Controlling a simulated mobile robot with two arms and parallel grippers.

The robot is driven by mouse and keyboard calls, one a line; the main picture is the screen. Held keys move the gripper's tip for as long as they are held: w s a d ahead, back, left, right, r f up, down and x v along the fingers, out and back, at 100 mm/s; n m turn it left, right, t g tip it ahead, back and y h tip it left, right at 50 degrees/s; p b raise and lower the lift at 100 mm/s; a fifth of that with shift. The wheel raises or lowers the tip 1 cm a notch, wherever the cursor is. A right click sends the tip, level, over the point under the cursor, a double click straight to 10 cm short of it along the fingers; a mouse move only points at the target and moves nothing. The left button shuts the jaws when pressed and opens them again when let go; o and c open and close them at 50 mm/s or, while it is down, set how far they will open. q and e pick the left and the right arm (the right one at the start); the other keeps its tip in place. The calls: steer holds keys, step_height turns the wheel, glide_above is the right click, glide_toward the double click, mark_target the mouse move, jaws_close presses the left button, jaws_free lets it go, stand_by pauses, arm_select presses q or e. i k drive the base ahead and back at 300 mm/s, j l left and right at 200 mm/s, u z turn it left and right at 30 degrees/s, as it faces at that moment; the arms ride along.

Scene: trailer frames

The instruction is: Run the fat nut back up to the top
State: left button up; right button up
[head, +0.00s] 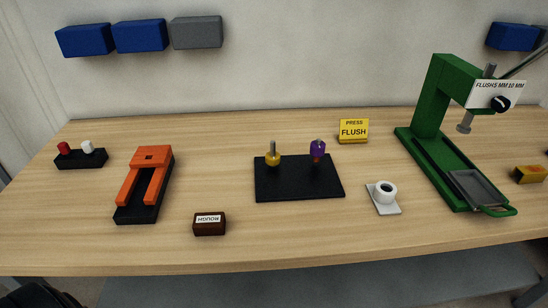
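A black plate (300,188) lies mid-table with two upright studs. A yellow nut (273,160) sits on the left stud, with bare grey stud (273,146) showing above it. A purple nut (318,149) sits on the right stud, near its top, with a short length of stud showing below it. I cannot tell for sure which of the two is called the fat nut; the yellow one sits lower on its stud. Neither of my grippers shows in the head view.
Left of the plate are an orange-and-black fixture (150,157) and a brown ROUGH block (209,226). Right are a yellow FLUSH sign (353,129), a white ring on a card (385,193) and a green press (430,100). Table in front of the plate is clear.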

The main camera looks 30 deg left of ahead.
mark_target(272, 161)
steer(key=u, duration=0.85)
steer(key=k+j+z, duration=0.15)
steer(key=j, duration=0.15)
steer(key=j+z, duration=0.15)
steer(key=j, duration=0.2)
